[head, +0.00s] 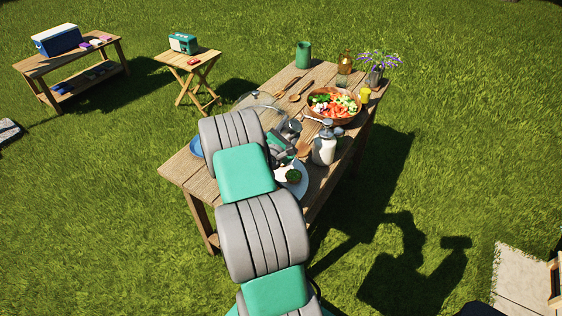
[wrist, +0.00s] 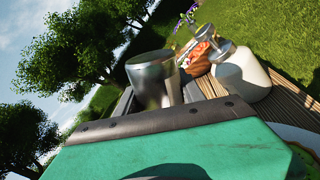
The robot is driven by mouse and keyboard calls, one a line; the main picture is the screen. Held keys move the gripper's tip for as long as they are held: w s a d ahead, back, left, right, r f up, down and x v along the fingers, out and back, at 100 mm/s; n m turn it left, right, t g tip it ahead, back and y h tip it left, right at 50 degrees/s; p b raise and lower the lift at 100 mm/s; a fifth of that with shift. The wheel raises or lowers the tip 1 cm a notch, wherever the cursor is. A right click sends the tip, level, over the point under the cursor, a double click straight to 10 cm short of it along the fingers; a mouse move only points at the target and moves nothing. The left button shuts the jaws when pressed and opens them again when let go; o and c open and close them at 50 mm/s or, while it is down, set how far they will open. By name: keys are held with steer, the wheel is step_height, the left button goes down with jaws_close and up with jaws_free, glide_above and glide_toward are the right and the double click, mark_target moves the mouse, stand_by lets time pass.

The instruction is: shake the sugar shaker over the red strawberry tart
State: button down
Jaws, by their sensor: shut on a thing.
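My gripper (head: 287,147) is over the near half of the wooden table, partly hidden by my arm. It is shut on a shiny metal cylinder, apparently the sugar shaker (wrist: 154,80), which stands beyond the gripper's edge in the wrist view. In the head view a grey metal shape (head: 292,128) shows by the gripper. I cannot make out a red tart. My arm may hide it.
A white jar with a grey lid (head: 324,151) stands close right of the gripper. A salad bowl (head: 333,106), wooden spoons, a green canister (head: 303,55), a yellow cup (head: 365,95) and a flower vase (head: 375,76) fill the far half. A blue dish (head: 196,147) sits at the left edge.

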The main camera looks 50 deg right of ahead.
mark_target(291, 120)
steer(key=m+b, duration=0.2)
steer(key=shift+f+m, duration=0.15)
steer(key=shift+m, duration=0.25)
steer(key=m+b, duration=0.2)
steer(key=m, duration=0.1)
steer(key=m+b, duration=0.2)
steer(key=shift+s+r, duration=0.1)
steer(key=shift+r, duration=0.25)
steer(key=m+b, duration=0.3)
steer(key=r+m+b, duration=0.1)
steer(key=m+b, duration=0.5)
steer(key=r+m+b, duration=0.1)
steer(key=m+b, duration=0.2)
steer(key=b, duration=0.1)
steer(key=shift+m+b, duration=0.3)
steer(key=shift+m, duration=0.1)
steer(key=m+b, duration=0.3)
steer(key=b, duration=0.2)
steer(key=r+m+b, duration=0.1)
steer(key=m+b, duration=0.2)
steer(key=b, duration=0.1)
steer(key=shift+m+b, duration=0.3)
steer(key=shift+b, duration=0.05)
steer(key=shift+r+m+b, duration=0.25)
steer(key=shift+m+b, duration=0.25)
steer(key=shift+b, duration=0.15)
steer(key=shift+r+m, duration=0.25)
steer(key=shift+m, duration=0.05)
steer(key=shift+r, duration=0.3)
